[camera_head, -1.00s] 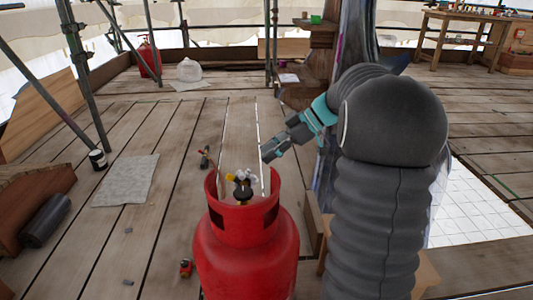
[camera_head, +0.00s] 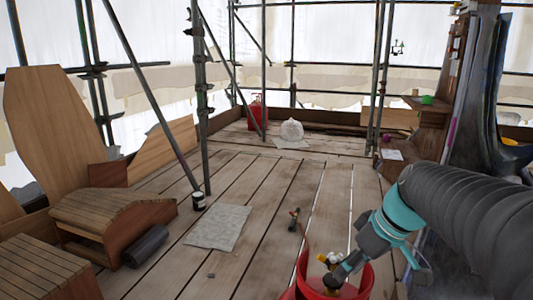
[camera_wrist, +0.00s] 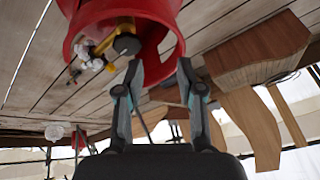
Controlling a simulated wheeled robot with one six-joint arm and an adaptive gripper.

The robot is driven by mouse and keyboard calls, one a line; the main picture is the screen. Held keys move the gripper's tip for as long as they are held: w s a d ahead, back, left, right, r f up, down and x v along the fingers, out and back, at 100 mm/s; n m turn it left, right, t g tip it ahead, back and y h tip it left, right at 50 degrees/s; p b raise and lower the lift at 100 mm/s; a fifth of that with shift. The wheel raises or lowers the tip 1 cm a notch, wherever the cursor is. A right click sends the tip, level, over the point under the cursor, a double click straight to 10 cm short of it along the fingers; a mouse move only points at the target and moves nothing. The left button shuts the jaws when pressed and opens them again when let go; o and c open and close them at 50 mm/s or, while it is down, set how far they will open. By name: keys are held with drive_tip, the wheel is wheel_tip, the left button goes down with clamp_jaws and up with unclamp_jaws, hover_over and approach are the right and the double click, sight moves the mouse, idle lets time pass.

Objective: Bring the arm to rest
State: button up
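My gripper (camera_head: 347,265) reaches in from the right in the head view, over the open red collar of a gas cylinder (camera_head: 356,285). In the wrist view, the two fingers of my gripper (camera_wrist: 159,72) stand apart with a clear gap and nothing held between them. The gas cylinder (camera_wrist: 172,12) is at the top of the wrist view, with a brass valve (camera_wrist: 105,42) and a dark round knob inside its collar. The left finger shows close to the collar; I cannot tell whether they touch. The cylinder's lower body is cut off in the head view.
Scaffold poles (camera_head: 199,90) stand on the plank floor (camera_head: 262,180). Another red cylinder (camera_head: 257,112) and a white sack (camera_head: 291,130) are farther back. A small tool (camera_head: 295,220) lies mid-floor.

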drive_tip(key=s+r+m+t+h+p, duration=0.2)
drive_tip(key=s+m, duration=0.5)
drive_tip(key=s, duration=0.5)
drive_tip(key=shift+s+a+t+h+p, duration=0.4)
drive_tip(key=shift+t+h+p, duration=0.2)
drive_tip(key=shift+h+p, duration=0.65)
